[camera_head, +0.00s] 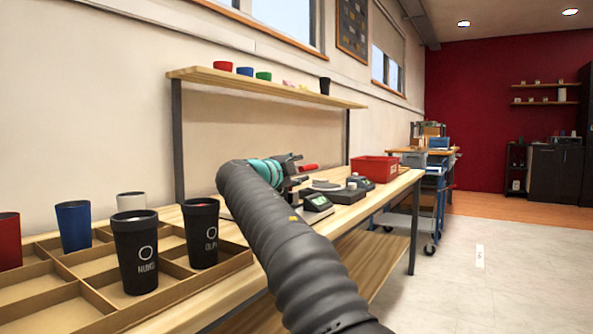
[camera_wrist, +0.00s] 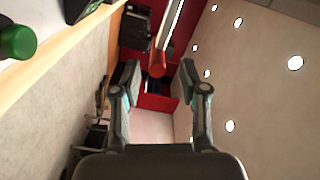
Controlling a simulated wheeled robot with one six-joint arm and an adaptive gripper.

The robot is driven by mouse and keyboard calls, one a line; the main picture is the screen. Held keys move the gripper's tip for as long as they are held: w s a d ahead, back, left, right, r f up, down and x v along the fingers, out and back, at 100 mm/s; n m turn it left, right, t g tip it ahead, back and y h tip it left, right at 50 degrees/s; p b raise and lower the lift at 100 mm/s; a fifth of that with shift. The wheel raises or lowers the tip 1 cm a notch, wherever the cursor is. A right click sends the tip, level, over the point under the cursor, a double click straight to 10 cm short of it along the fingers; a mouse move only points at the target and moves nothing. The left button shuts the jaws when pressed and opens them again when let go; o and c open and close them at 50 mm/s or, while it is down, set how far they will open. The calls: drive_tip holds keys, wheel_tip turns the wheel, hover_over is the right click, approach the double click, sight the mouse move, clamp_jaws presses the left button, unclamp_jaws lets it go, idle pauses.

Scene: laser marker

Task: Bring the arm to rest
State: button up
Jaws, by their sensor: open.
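My gripper (camera_head: 291,166) is beyond the bend of my dark arm in the head view, above the workbench (camera_head: 378,197) and partly hidden by the arm. In the wrist view my gripper (camera_wrist: 158,76) shows two fingers spread apart with nothing held between them. The far red wall (camera_wrist: 182,50) shows beyond the fingers, turned on its side. A small red part shows beside the fingers in the head view; I cannot tell what it belongs to.
A divided tray (camera_head: 52,306) with several cups, including a black cup (camera_head: 135,252), stands at the near left. A wall shelf (camera_head: 215,77) is behind the arm. A red bin (camera_head: 375,168) and small devices are on the bench.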

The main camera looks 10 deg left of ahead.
drive_tip(key=shift+s+a, duration=0.1)
drive_tip(key=shift+s, duration=0.15)
drive_tip(key=shift+d, duration=0.35)
drive_tip(key=s+d+f+n+g+y+p, duration=0.1)
drive_tip(key=s+d+f+n+g+p, duration=0.3)
drive_tip(key=s+d, duration=0.6)
drive_tip(key=s+d+f+n+g+y+p, duration=0.1)
drive_tip(key=s+d+f+n+g, duration=0.35)
drive_tip(key=d, duration=0.85)
drive_tip(key=s+d+f+n+y+p, duration=0.1)
drive_tip(key=s+f, duration=0.4)
drive_tip(key=s, duration=0.5)
drive_tip(key=s+d+f+n+g+y+p, duration=0.1)
drive_tip(key=s+f+n, duration=0.4)
drive_tip(key=s, duration=0.5)
drive_tip(key=s+d+f+n+g+y+p, duration=0.1)
drive_tip(key=s+d+f+n+y+p, duration=0.1)
drive_tip(key=s+d+f+n, duration=0.2)
drive_tip(key=s+f, duration=0.3)
drive_tip(key=s, duration=0.4)
drive_tip(key=shift+f+y, duration=0.25)
drive_tip(key=shift+y, duration=0.15)
